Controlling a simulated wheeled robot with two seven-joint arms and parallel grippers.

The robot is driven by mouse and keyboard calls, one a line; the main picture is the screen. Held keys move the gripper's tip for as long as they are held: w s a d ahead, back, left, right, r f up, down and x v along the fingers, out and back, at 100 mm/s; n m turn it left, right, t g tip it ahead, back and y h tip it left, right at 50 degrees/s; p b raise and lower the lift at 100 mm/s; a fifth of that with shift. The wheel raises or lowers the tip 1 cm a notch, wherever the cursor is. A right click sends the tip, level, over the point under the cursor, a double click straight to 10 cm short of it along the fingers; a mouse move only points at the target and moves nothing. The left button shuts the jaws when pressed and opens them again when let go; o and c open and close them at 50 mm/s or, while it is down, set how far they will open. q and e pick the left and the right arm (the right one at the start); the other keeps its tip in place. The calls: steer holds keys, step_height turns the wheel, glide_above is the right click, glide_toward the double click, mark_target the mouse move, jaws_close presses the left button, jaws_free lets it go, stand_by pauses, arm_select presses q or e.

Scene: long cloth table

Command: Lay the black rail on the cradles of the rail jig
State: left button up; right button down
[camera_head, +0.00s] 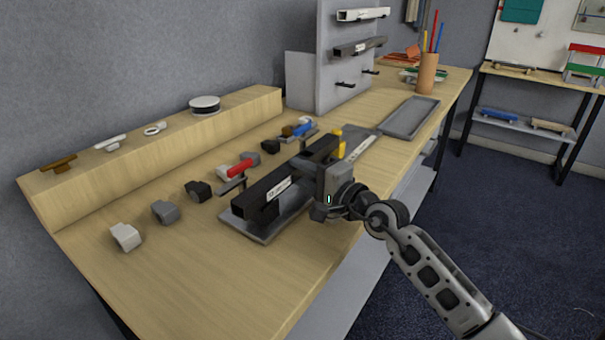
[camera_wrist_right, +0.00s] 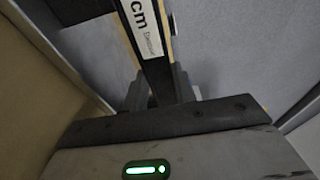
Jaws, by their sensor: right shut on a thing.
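The black rail (camera_head: 262,196) is a long dark bar with a white label, lying lengthwise over the rail jig. The rail jig has a grey base plate (camera_head: 249,231), with its near end and side showing under the rail. My right gripper (camera_head: 312,172) is shut on the rail towards its far part. The right wrist view shows the rail (camera_wrist_right: 152,65) running away from the gripper's fingers (camera_wrist_right: 163,93). The cradles are mostly hidden by the rail and gripper, so I cannot tell whether the rail touches them. My left gripper is out of view.
A red-handled clamp (camera_head: 240,168) stands close left of the rail, and a yellow piece (camera_head: 340,146) beyond it. Several small blocks, such as a white one (camera_head: 126,236), line the left. A grey tray (camera_head: 410,117) lies farther back. The near tabletop (camera_head: 190,285) is clear.

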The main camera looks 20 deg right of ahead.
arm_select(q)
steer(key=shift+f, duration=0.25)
arm_select(e)
steer(key=shift+f, duration=0.25)
steer(key=c, duration=1.1)
jaws_free()
steer(key=shift+o, duration=0.2)
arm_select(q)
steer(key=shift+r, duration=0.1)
arm_select(e)
steer(key=v, duration=0.2)
steer(key=shift+s+d+f+b, duration=0.1)
steer(key=shift+s+f+b, duration=0.05)
steer(key=shift+s+b, duration=0.15)
arm_select(q)
steer(key=b, duration=0.3)
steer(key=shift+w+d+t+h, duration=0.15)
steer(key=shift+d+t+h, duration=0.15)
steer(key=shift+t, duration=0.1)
arm_select(e)
steer(key=v, duration=1.3)
steer(key=shift+s+r, duration=0.2)
steer(key=shift+r, duration=0.05)
